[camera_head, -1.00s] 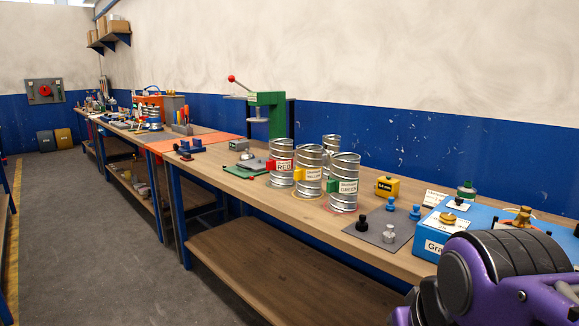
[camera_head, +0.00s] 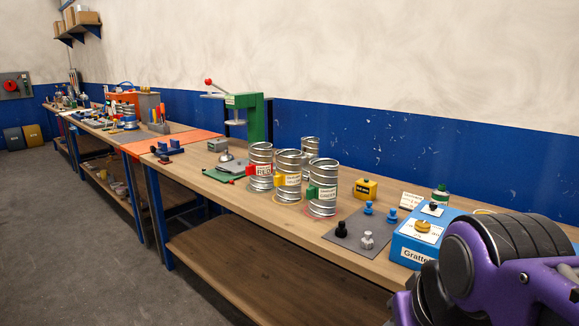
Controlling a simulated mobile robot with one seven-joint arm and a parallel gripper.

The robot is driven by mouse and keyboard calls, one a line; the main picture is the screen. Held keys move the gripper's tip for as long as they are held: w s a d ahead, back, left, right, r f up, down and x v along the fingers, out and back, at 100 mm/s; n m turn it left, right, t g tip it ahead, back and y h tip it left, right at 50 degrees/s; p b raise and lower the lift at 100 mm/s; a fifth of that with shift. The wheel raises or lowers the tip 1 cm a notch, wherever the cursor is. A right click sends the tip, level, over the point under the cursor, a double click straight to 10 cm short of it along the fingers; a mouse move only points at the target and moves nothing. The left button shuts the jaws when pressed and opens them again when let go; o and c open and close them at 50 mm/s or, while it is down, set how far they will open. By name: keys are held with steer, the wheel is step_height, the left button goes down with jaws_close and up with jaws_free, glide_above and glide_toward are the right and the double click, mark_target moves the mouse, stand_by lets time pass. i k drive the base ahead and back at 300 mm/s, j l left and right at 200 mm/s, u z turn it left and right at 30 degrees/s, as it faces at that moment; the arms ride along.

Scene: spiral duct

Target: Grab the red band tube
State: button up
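The red band tube (camera_head: 261,167) is a silver spiral duct tube with a red tab and a label reading RED. It stands upright on the wooden workbench (camera_head: 235,199), leftmost of the front row of tubes. A yellow-tabbed tube (camera_head: 288,175) stands just right of it, and a green-tabbed tube (camera_head: 323,188) right of that. Part of my purple and black arm shows at the lower right, well apart from the tubes. My gripper is out of view.
Another silver tube (camera_head: 311,147) stands behind the row. A green press (camera_head: 246,115) with a red-knobbed lever is behind left. A grey plate (camera_head: 352,233) with blue and black knobs, a yellow block (camera_head: 366,189) and a blue box (camera_head: 409,243) lie right. The floor (camera_head: 70,230) at left is clear.

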mark_target(259, 169)
steer(key=i+j+z, duration=0.15)
steer(key=z, duration=0.25)
steer(key=i+j+z, duration=0.15)
steer(key=j+z, duration=0.25)
steer(key=i+j+z, duration=0.15)
steer(key=j, duration=0.2)
steer(key=j+z, duration=0.15)
steer(key=j, duration=0.2)
steer(key=i+j, duration=0.15)
steer(key=j, duration=0.5)
steer(key=i+j+z, duration=0.15)
steer(key=j, duration=1.1)
steer(key=i+j+z, duration=0.1)
steer(key=j, duration=0.55)
steer(key=j+z, duration=0.35)
steer(key=j, duration=0.55)
steer(key=i+l+u, duration=0.1)
steer(key=l+u, duration=0.25)
